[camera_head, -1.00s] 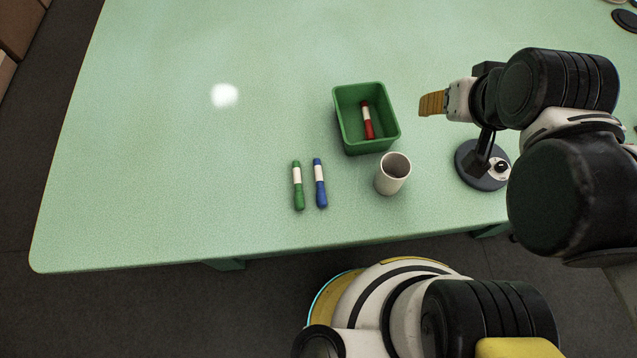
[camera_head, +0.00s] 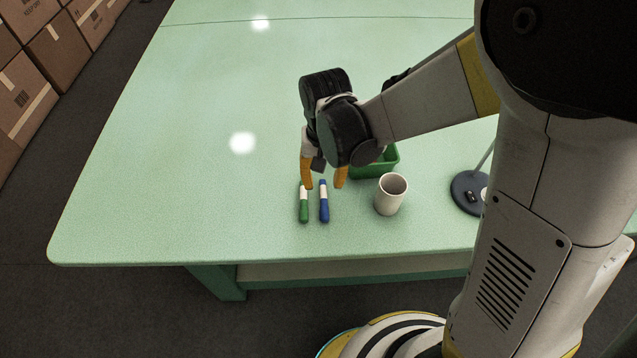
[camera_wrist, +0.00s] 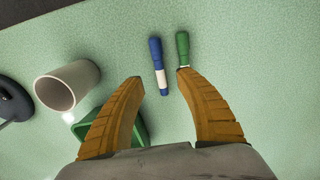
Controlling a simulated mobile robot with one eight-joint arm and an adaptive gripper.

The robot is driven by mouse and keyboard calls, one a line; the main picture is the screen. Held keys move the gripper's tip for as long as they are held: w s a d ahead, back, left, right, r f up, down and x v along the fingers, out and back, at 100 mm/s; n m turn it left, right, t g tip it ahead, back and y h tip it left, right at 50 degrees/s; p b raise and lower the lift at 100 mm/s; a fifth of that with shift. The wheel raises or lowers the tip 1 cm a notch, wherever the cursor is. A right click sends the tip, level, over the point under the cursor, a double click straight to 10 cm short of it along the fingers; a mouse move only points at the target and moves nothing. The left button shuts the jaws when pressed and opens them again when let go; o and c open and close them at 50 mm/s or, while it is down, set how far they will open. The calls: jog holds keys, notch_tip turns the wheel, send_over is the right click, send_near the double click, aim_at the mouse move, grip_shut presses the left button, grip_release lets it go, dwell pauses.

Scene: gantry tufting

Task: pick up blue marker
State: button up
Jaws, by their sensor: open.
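The blue marker (camera_head: 324,202) lies on the green table beside a green marker (camera_head: 304,204), to its right in the head view. It has a white band near its far end. My gripper (camera_head: 323,184) is open above the far ends of the two markers, and its orange fingers are spread. In the wrist view, the blue marker (camera_wrist: 159,65) lies ahead between the open fingers of my gripper (camera_wrist: 165,85), and nothing is held. The green marker (camera_wrist: 183,50) is close to the right fingertip there; I cannot tell whether they touch.
A white cup (camera_head: 391,194) stands right of the markers; it also shows in the wrist view (camera_wrist: 68,86). A green bin (camera_head: 386,161) is partly hidden behind my arm. A dark round lamp base (camera_head: 467,193) is farther right. The table's left side is clear.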

aim_at(324, 200)
jog(key=f+b, duration=0.1)
jog(key=f, duration=0.2)
jog(key=f+b, duration=0.2)
jog(key=f, duration=0.1)
jog(key=f+b, duration=0.1)
jog(key=f, duration=0.2)
jog(key=shift+w+d+f, duration=0.15)
jog(key=shift+w+f, duration=0.05)
jog(key=shift+w, duration=0.1)
jog(key=shift+r, duration=0.1)
grip_shut()
